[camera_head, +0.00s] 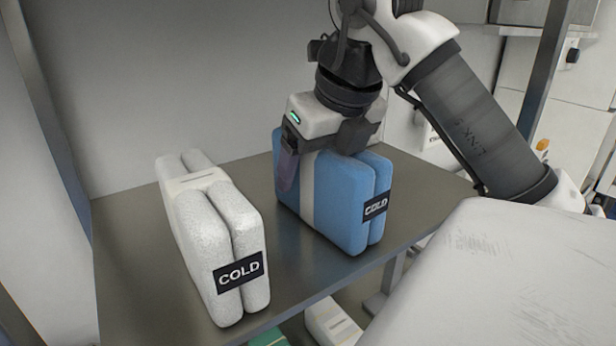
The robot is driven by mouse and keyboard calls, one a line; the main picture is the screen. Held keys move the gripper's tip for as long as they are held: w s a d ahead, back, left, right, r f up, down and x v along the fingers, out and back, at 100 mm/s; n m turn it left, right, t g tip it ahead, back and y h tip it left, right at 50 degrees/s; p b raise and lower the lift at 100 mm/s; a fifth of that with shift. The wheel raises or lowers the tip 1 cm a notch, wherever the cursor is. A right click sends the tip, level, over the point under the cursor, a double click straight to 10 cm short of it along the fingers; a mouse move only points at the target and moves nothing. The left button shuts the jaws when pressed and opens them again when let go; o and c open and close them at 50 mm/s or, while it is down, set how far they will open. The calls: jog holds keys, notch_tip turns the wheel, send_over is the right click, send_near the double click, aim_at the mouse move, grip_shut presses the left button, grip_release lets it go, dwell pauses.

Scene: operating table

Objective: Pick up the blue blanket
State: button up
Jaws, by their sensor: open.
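The blue blanket (338,205) is a folded block with a pale band around it and a dark "COLD" label on its end. It stands on a grey metal shelf (300,285), right of centre. My gripper (320,170) is directly above and around the top of the blue blanket, pointing down. It is open; one finger shows on the blanket's left side near the pale band. The other finger is hidden behind the blanket, so I cannot tell whether it touches.
A white-grey folded blanket (212,235) with a "COLD" label stands to the left on the same shelf, with a gap between them. Walls close the shelf at the back and left. A white item (332,322) lies below the shelf's front edge.

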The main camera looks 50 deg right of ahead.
jog(key=shift+s, duration=0.3)
jog(key=shift+c, duration=0.8)
jog(key=shift+w, duration=0.1)
jog(key=c, duration=1.1)
jog(key=shift+r, duration=0.1)
